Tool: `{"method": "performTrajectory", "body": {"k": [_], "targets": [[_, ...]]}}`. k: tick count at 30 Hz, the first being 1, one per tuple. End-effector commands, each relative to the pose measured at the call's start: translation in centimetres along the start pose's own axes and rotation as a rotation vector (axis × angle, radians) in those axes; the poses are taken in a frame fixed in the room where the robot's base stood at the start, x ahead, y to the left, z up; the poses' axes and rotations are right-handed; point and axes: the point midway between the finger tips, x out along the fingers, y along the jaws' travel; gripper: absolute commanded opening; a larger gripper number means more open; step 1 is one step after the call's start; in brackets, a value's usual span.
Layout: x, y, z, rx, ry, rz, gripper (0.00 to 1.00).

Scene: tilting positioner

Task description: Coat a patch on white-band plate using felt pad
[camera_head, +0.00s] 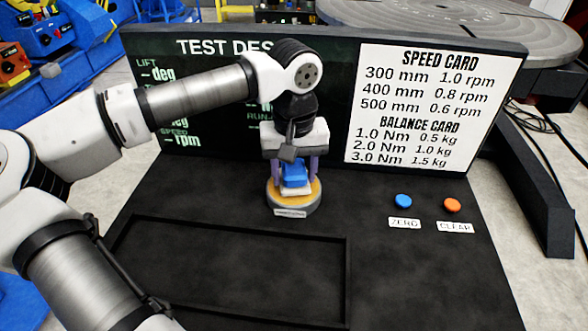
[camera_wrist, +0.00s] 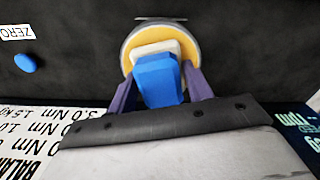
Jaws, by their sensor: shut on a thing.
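The felt pad is a cream block (camera_wrist: 152,50) under a blue grip (camera_head: 295,174); the blue grip also shows in the wrist view (camera_wrist: 158,80). My gripper (camera_head: 295,168) has its purple fingers shut on the blue grip, one finger on each side, pointing down. The pad is over a round dish (camera_head: 292,208) with a yellow-orange face and grey rim, standing on the black desk. I cannot tell whether the pad touches the yellow face or is just above it. I cannot make out a plate with a white band in either view.
A dark upright panel with a white speed card (camera_head: 432,105) stands behind the dish. A blue button (camera_head: 403,201) and an orange button (camera_head: 452,205) are at the right. An empty shallow recess (camera_head: 230,270) lies in front. A large round grey table (camera_head: 470,22) is behind the panel.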

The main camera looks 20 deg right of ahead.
Motion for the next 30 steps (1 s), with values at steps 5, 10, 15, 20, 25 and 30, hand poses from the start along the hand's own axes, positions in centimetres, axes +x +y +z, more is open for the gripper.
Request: {"method": "performTrajectory", "body": {"k": [5,10,15,20,25,30], "targets": [[0.27,0.00,0.01,0.000,0.000,0.000,0.32],[0.48,0.00,0.01,0.000,0.000,0.000,0.32],[0.68,0.00,0.01,0.000,0.000,0.000,0.32],[0.61,0.00,0.01,0.000,0.000,0.000,0.32],[0.63,0.00,0.00,0.000,0.000,0.000,0.32],[0.69,0.00,0.00,0.000,0.000,0.000,0.32]]}}
